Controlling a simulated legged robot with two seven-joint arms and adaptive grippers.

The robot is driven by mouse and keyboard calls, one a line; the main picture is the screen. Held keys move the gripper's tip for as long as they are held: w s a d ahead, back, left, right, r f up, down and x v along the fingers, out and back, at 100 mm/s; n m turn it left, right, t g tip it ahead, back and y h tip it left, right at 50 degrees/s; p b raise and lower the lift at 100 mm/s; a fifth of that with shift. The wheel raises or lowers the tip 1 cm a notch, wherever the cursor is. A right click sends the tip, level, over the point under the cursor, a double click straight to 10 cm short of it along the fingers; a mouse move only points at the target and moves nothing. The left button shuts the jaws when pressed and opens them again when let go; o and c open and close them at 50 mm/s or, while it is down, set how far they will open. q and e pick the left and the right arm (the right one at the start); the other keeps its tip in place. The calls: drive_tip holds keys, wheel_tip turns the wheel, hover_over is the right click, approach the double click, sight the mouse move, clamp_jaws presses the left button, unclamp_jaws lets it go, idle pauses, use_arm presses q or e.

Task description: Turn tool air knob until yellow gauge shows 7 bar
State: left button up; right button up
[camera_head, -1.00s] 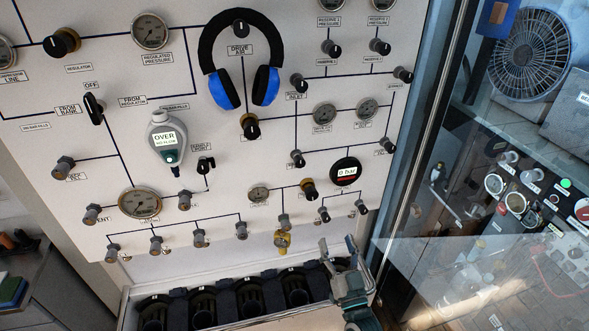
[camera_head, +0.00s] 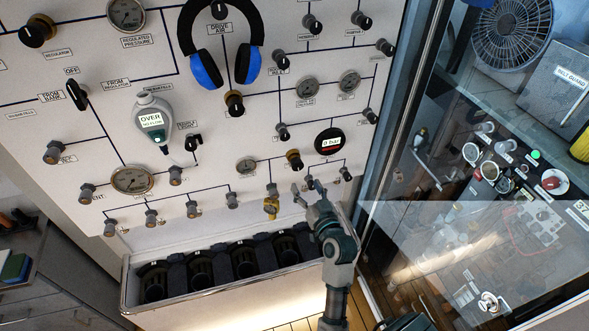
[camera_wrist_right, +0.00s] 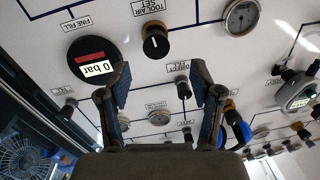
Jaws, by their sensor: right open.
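The tool air knob (camera_head: 294,159) is a black knob with a brass base on the white panel. In the right wrist view its label reads TOOL AIR SET, and the knob (camera_wrist_right: 155,42) lies beyond the fingertips, apart from them. A small round dial gauge (camera_head: 246,166) is beside it, also in the wrist view (camera_wrist_right: 241,17); its reading is too small to tell. No gauge is clearly yellow. My right gripper (camera_head: 308,188) is open and empty just below the knob; its spread fingers show in the wrist view (camera_wrist_right: 160,82). My left gripper is out of view.
A black digital gauge (camera_head: 329,141) beside the knob reads 0 bar. Several other knobs surround it, and a brass fitting (camera_head: 271,206) is below left. Blue headphones (camera_head: 208,68) hang above. A bin row (camera_head: 222,292) is below; a glass door (camera_head: 470,170) stands right.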

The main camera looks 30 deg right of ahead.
sight(298, 168)
drive_tip(key=w, duration=0.2)
drive_tip(key=w+d, duration=0.1)
drive_tip(key=w, duration=0.2)
drive_tip(key=w+d+p, duration=0.1)
drive_tip(key=w, duration=0.2)
drive_tip(key=shift+w+d, duration=0.2)
drive_tip(key=shift+d, duration=0.05)
drive_tip(key=shift+w, duration=0.35)
drive_tip(key=shift+w+a, duration=0.25)
drive_tip(key=shift+a, duration=0.15)
drive_tip(key=shift+c, duration=1.4)
drive_tip(key=shift+s+d, duration=0.1)
drive_tip(key=shift+d, duration=0.15)
drive_tip(key=c, duration=0.9)
drive_tip(key=n+p, duration=0.1)
drive_tip(key=n, duration=0.1)
drive_tip(key=shift+r+n+p, duration=0.1)
drive_tip(key=shift+n+p, duration=0.2)
drive_tip(key=shift+p, duration=0.1)
